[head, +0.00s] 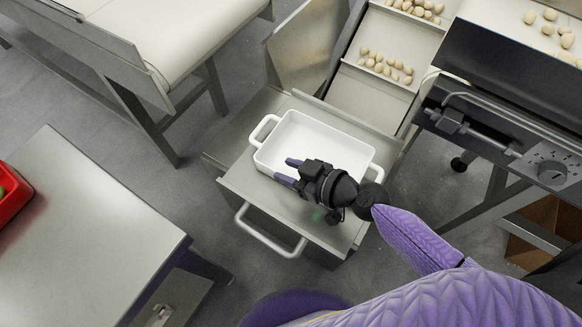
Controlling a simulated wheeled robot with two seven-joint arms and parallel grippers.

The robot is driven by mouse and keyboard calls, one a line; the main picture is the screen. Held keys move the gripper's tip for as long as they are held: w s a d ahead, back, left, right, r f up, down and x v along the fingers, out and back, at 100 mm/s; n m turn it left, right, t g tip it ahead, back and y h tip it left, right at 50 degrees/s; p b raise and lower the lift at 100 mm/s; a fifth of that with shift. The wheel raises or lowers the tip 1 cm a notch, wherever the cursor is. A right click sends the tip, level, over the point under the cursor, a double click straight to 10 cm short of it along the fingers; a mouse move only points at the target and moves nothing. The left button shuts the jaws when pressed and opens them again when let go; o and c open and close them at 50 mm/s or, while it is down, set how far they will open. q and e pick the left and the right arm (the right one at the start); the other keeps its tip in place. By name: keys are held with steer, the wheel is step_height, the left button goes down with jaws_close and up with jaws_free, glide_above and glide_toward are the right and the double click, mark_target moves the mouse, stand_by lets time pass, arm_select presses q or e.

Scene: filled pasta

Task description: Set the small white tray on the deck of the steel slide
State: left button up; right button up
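The small white tray (322,132) is a rectangular dish with a loop handle at each end. It looks empty and appears to rest flat on the deck of the steel slide (238,172), below the chute. My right gripper (289,171) is over the tray's near side, its purple fingers pointing left. The gripper hides part of the near wall. My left gripper is not in view.
A steel chute with pasta pieces (385,66) rises behind the tray. A bar handle (268,236) sticks out from the slide's front. A machine with a dial (551,172) stands at right. A steel table (85,235) with a red container (12,198) is at left. A conveyor (150,45) is at upper left.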

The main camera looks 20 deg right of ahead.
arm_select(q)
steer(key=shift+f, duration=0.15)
arm_select(e)
steer(key=shift+s+a+f, duration=0.1)
steer(key=shift+s+f, duration=0.2)
steer(key=shift+f, duration=0.4)
steer(key=shift+r, duration=0.2)
steer(key=shift+w+r+p, duration=0.15)
steer(key=shift+r+p, duration=0.35)
steer(key=shift+p, duration=0.25)
steer(key=v, duration=0.3)
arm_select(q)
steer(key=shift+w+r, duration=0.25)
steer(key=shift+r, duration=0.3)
arm_select(e)
steer(key=v, duration=0.9)
steer(key=shift+w+r, duration=0.2)
steer(key=shift+r, duration=0.05)
